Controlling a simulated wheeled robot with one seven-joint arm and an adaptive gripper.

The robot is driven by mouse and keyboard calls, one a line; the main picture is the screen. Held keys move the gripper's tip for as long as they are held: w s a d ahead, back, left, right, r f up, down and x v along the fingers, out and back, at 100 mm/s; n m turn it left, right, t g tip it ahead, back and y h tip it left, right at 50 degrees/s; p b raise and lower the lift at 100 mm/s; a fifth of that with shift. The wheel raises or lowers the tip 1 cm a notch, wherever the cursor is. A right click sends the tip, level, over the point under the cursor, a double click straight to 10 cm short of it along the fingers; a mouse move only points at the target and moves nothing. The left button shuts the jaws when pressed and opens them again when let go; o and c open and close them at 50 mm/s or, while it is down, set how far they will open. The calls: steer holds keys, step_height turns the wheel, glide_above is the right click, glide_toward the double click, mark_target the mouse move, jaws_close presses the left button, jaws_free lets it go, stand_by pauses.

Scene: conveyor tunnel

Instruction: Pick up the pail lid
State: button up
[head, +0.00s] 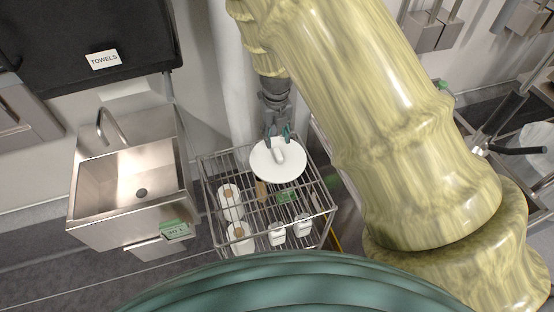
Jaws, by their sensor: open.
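The pail lid (268,165) is a round white disc with a raised white handle in its middle. It lies on the top level of a wire rack cart. My gripper (278,138) comes down from above at the lid's far side. Its dark teal fingers are apart, close to the far end of the handle. I cannot tell whether the fingers touch the lid or handle.
The wire rack (323,211) holds white containers (230,202) and a green item (287,195) lower down. A steel sink (130,185) with a tap stands to the left. A white post (232,90) rises behind the rack.

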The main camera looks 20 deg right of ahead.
glide_above(279, 153)
steer(key=shift+s+a+f+p, duration=0.1)
steer(key=shift+a+f+p, duration=0.15)
steer(key=shift+f, duration=0.95)
steer(key=shift+s+a+f+p, duration=0.1)
steer(key=shift+a+f+p, duration=0.1)
steer(key=shift+f, duration=1)
steer(key=shift+w+d+f+p, duration=0.15)
steer(key=shift+f+p, duration=0.3)
steer(key=shift+f, duration=0.5)
steer(key=shift+s+d+f+p, duration=0.15)
steer(key=shift+f+p, duration=0.3)
steer(key=shift+f, duration=0.5)
steer(key=shift+w+f, duration=0.1)
steer(key=shift+f, duration=0.65)
steer(key=shift+c, duration=0.2)
jaws_close()
